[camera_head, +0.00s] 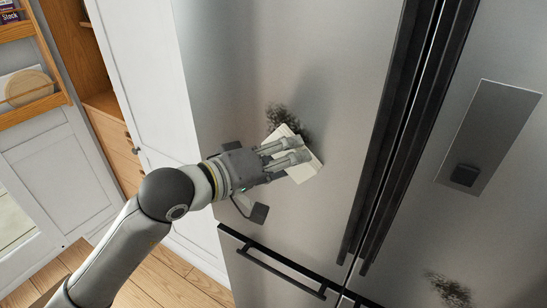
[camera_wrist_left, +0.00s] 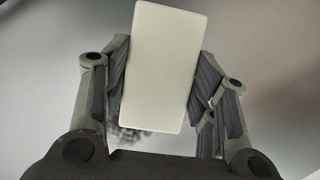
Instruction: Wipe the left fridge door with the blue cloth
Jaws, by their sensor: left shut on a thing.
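The left fridge door (camera_head: 310,60) is brushed steel and is closed. A dark smudge (camera_head: 288,115) is on it, just above my left gripper; part of it also shows in the wrist view (camera_wrist_left: 128,133). My left gripper (camera_head: 302,149) is in front of this door, shut on a cream-white rectangular pad (camera_head: 309,171). The pad fills the space between the fingers in the wrist view (camera_wrist_left: 165,65). It lies close to the door by the smudge; I cannot tell whether it touches. No blue cloth is visible. My right gripper is not in view.
Dark vertical handles (camera_head: 405,130) run between the fridge doors. The right door has a dispenser panel (camera_head: 490,135) and another dark smudge (camera_head: 450,290). A drawer handle (camera_head: 275,268) sticks out below. White cabinets (camera_head: 145,60) and a wooden rack (camera_head: 35,75) stand at left.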

